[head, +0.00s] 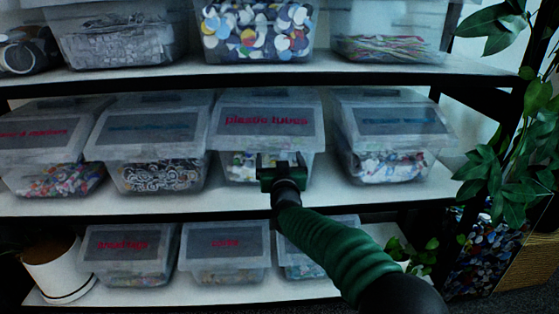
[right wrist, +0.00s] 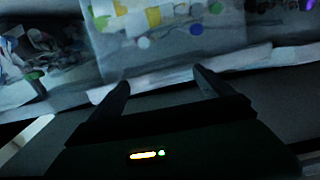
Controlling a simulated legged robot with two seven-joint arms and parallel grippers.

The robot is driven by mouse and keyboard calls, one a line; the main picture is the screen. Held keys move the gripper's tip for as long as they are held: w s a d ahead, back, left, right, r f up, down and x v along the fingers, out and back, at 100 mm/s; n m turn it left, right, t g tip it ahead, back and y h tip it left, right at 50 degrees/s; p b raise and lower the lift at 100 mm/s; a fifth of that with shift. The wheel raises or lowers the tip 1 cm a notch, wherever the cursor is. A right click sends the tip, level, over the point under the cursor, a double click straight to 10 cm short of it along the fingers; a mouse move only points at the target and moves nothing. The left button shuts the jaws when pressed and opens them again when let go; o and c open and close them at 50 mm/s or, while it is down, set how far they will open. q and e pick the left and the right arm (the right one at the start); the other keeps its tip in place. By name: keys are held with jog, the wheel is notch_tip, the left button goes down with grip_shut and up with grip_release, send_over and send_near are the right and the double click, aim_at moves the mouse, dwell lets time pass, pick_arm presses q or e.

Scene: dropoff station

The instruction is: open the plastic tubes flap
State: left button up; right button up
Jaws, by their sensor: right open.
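The plastic tubes bin (head: 241,166) is a clear box on the middle shelf, with a grey flap (head: 266,124) lettered in red across its front top. The flap is down. My right gripper (head: 281,160) is open and empty in front of the bin, just below the flap's lower edge, and hides part of the bin's front. In the right wrist view the two dark fingers (right wrist: 160,82) are apart, pointing at the clear bin front (right wrist: 170,35) with coloured pieces behind it. Whether a finger touches the bin or flap I cannot tell. My left gripper is not in view.
Similar lidded bins stand close on both sides, one to the left (head: 160,176) and one to the right (head: 385,166). The upper shelf (head: 250,75) runs above the flap. More bins stand on the lower shelf (head: 223,252). A leafy plant (head: 500,175) is at the right.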

jog(key=shift+o, duration=0.6)
jog(key=shift+s, duration=0.1)
jog(key=shift+s, duration=0.4)
jog(key=s+p, duration=0.2)
jog(key=s, duration=1.3)
jog(key=shift+s, duration=0.4)
jog(key=shift+f, duration=0.1)
